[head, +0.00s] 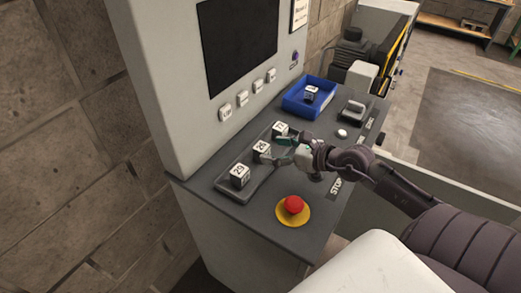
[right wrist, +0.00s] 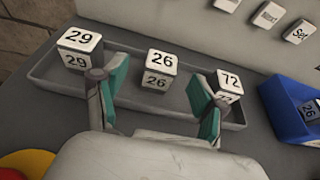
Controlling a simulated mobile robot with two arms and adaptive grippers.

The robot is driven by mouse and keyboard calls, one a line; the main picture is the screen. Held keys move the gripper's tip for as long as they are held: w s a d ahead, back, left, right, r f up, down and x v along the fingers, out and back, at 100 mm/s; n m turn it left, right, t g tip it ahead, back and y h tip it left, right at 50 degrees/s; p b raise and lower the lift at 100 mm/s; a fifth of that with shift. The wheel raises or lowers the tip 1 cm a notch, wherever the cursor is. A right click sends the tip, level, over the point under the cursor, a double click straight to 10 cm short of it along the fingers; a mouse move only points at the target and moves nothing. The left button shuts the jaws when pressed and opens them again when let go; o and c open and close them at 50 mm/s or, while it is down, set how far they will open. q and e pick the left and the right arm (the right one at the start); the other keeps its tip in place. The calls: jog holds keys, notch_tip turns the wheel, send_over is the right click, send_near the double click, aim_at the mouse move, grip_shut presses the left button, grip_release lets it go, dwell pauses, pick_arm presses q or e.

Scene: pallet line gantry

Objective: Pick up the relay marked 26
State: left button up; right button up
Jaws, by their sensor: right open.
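The relay marked 26 (head: 262,151) is a white-topped cube standing in the middle of a grey tray (head: 226,187); it also shows in the right wrist view (right wrist: 161,64). The relay marked 29 (right wrist: 79,46) and the relay marked 72 (right wrist: 230,81) stand in the tray on either side of it. My right gripper (right wrist: 162,92) is open and empty. Its teal-padded fingers are spread, with the 26 relay beyond the gap between them. In the head view the right gripper (head: 284,151) is close beside the tray. My left gripper is not in view.
A blue bin (head: 296,104) behind holds another relay (right wrist: 311,109), seemingly marked 26. A red stop button (head: 293,204) on a yellow base sits at the console front. A cabinet (head: 180,60) with a dark screen and white buttons rises behind the tray.

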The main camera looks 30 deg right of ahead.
aim_at(267, 149)
jog(key=shift+w, duration=0.25)
jog(key=p+x, duration=0.1)
jog(key=x, duration=0.3)
jog(key=shift+w+f, duration=0.1)
jog(key=shift+w, duration=0.05)
jog(key=shift+w+a+f, duration=0.1)
jog(key=shift+w, duration=0.05)
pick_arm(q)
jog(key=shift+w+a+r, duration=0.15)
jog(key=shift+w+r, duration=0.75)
pick_arm(e)
jog(key=shift+c, duration=0.8)
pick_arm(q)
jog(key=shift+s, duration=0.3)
pick_arm(e)
jog(key=c, duration=1.1)
